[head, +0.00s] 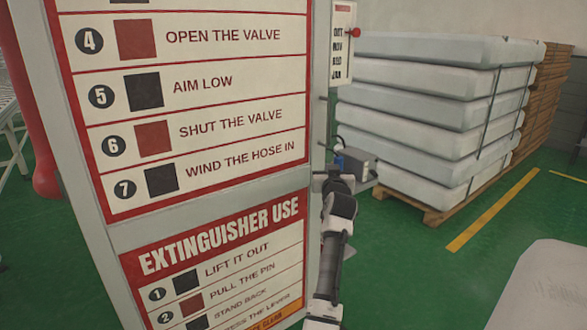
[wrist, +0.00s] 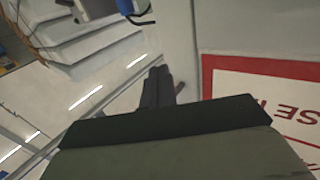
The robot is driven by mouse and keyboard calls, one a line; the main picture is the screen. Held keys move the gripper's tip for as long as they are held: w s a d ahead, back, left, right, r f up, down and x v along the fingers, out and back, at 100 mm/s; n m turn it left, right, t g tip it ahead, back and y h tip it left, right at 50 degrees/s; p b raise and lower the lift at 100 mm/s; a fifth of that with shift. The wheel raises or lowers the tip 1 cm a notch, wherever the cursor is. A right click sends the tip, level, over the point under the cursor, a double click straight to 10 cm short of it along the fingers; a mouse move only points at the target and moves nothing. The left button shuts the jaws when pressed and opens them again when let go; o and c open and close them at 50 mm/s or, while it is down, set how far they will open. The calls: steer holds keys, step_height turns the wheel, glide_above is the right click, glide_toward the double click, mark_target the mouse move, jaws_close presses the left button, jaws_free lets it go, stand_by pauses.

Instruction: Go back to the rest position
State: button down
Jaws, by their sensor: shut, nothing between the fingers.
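My gripper (wrist: 159,72) shows in the wrist view as two dark fingers side by side, shut with nothing between them. It is in open air, beside the white panel with red print (wrist: 250,68), apart from it as far as I can tell. In the head view my arm (head: 335,225) reaches up and away along the right edge of the big instruction board (head: 215,210). Its far end is small and dark there, so the fingers cannot be made out. No held object shows in either view.
A stack of white mattresses (head: 425,95) stands on a wooden pallet (head: 428,213) at the right. A small grey box (head: 358,167) is close to my arm's far end. A red-knobbed label box (head: 342,42) is above. Green floor (head: 400,270) is clear right of my arm.

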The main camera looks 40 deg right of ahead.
steer(key=s+b, duration=0.1)
steer(key=s, duration=0.8)
steer(key=shift+s+a+f, duration=0.15)
steer(key=shift+s+a, duration=0.2)
steer(key=shift+a, duration=0.05)
steer(key=shift+f, duration=0.1)
